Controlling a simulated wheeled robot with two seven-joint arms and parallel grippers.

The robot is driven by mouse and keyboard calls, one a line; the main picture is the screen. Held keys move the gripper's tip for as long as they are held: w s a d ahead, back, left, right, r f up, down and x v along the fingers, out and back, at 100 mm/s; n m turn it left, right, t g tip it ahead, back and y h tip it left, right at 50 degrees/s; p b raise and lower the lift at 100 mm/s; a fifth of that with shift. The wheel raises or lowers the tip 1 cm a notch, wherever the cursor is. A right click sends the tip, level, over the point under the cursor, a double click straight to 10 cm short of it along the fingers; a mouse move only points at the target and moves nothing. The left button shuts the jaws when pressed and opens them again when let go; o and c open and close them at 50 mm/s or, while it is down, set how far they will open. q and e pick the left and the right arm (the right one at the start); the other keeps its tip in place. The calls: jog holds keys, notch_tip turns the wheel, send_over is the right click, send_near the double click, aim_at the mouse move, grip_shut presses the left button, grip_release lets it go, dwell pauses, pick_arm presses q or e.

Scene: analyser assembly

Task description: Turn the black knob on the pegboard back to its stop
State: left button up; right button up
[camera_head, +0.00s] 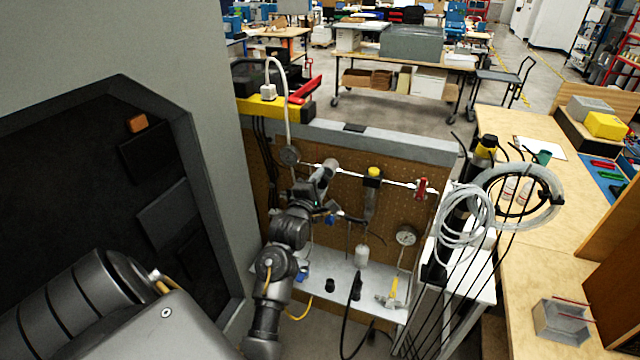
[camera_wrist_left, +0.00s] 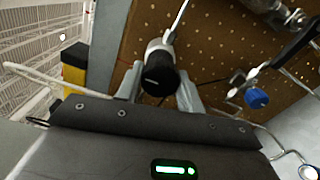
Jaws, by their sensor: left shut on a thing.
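The black knob (camera_wrist_left: 158,77) shows in the left wrist view as a round black cap on a pale metal fitting, in front of the brown pegboard (camera_wrist_left: 215,50). My left gripper (camera_wrist_left: 160,88) is shut on it, with one grey finger on each side. In the head view my left gripper (camera_head: 322,184) is at the upper left of the pegboard (camera_head: 400,150), by the white pipe. There the gripper and wrist hide the knob, and I cannot tell its turn angle. My right gripper is not in view.
A yellow-topped fitting (camera_head: 374,174) and a red valve handle (camera_head: 421,188) sit right along the pipe. A gauge (camera_head: 406,236) hangs below. A blue knob (camera_wrist_left: 256,98) shows in the wrist view. Coiled tubing (camera_head: 465,215) crowds the right; a grey wall (camera_head: 215,120) stands left.

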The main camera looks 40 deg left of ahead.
pick_arm(q)
jog(key=o, duration=1)
jog(key=shift+s+d+f, duration=0.1)
jog(key=shift+s, duration=0.2)
jog(key=shift+b+v, duration=2)
jog(key=shift+v, duration=3.1)
